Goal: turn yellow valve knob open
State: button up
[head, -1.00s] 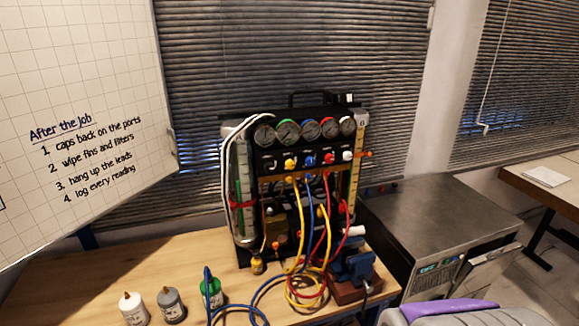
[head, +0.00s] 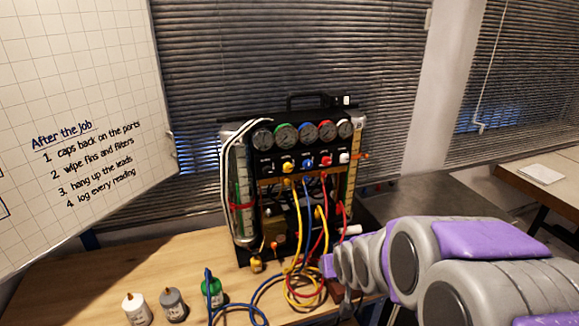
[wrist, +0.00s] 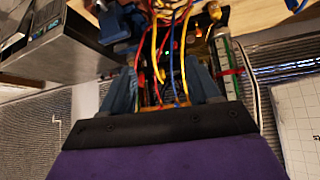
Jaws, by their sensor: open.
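The yellow valve knob (head: 288,167) sits in a row of coloured knobs under the gauges of the black gauge rig (head: 268,150) in the head view. Blue, red and white knobs are to its right. In the wrist view, which is upside down, my gripper (wrist: 160,68) shows two blue-grey fingers spread apart with nothing held between them. Hoses of the rig show beyond and between the fingers. I cannot make out the yellow valve knob in the wrist view. In the head view my arm reaches in from the right, its end low in front of the rig's right side.
Yellow, red and blue hoses (head: 297,215) hang down the rig's front and coil on the wooden bench (head: 200,258). Several bottles, including a grey one (head: 173,305), stand at the front left. A grey metal cabinet (head: 390,190) is partly behind my arm.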

jog(key=w+a+r+t+y+p, duration=0.2)
jog(key=w+t, duration=0.2)
jog(key=w, duration=0.7)
jog(key=t+y+p, duration=0.2)
jog(key=t, duration=0.4)
send_near(289, 169)
jog(key=x, duration=0.9)
jog(key=shift+w, duration=0.1)
jog(key=shift+n, duration=0.3)
jog(key=c, duration=1)
